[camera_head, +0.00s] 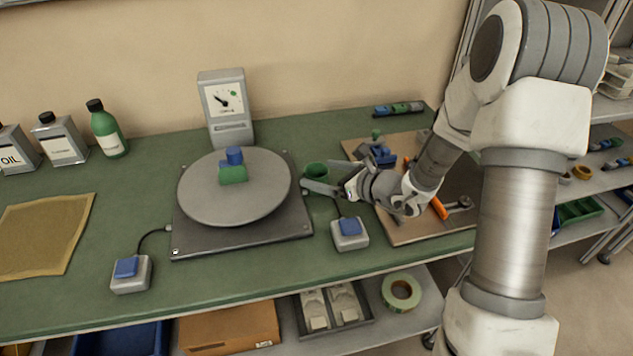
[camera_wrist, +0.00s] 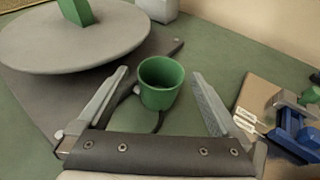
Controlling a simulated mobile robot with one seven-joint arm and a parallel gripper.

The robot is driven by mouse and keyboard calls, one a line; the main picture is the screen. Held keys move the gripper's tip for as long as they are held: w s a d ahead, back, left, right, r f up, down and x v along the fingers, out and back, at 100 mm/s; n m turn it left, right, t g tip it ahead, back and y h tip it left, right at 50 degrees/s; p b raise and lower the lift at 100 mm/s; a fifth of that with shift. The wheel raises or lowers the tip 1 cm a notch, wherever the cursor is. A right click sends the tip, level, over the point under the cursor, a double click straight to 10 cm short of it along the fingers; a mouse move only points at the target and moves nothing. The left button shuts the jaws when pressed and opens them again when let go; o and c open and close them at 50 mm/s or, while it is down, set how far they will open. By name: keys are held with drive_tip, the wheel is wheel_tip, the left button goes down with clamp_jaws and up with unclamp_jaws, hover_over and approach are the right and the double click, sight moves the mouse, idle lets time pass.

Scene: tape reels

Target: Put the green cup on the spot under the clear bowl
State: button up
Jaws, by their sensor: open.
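A small green cup (camera_head: 316,171) stands upright on the green bench, just right of the round grey turntable (camera_head: 210,205). In the wrist view the green cup (camera_wrist: 161,92) is between the fingers, with a gap on each side. My gripper (camera_head: 319,177) is open, its fingers pointing left toward the turntable, and it also shows in the wrist view (camera_wrist: 160,74). A green block (camera_head: 233,175) with a blue piece (camera_head: 234,155) on it rests on the turntable. I see no clear bowl in either view.
A blue-topped switch box (camera_head: 349,233) stands in front of the cup; another (camera_head: 129,272) is front left. A dial gauge (camera_head: 227,108) stands behind the turntable. A board (camera_head: 436,225) with tools lies right. Bottles and a tan mat (camera_head: 42,235) are left.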

drive_tip(key=shift+x, duration=1.35)
drive_tip(key=c, duration=1.5)
